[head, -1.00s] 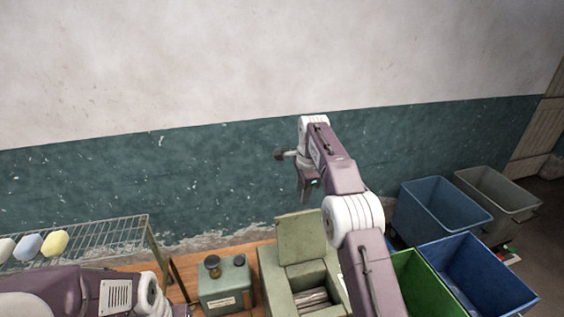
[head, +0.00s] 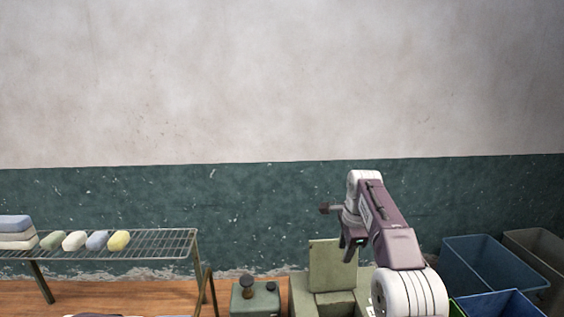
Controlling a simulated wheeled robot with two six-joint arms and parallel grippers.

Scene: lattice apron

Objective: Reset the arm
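My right arm comes up from the bottom right in the head view. Its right gripper (head: 350,248) points down in front of the teal part of the wall, above the green box with the raised lid (head: 333,265). Nothing can be made out in it, and its finger gap is too small and dark to judge. My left gripper is out of view; only a sliver of my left arm seems to show at the bottom edge.
A wire rack (head: 165,243) with several coloured soap-like bars stands at left on a wooden surface (head: 130,296). A small green box with dark knobs (head: 255,299) stands beside the lidded box. Blue bins (head: 480,265) and a grey bin (head: 540,255) are at right.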

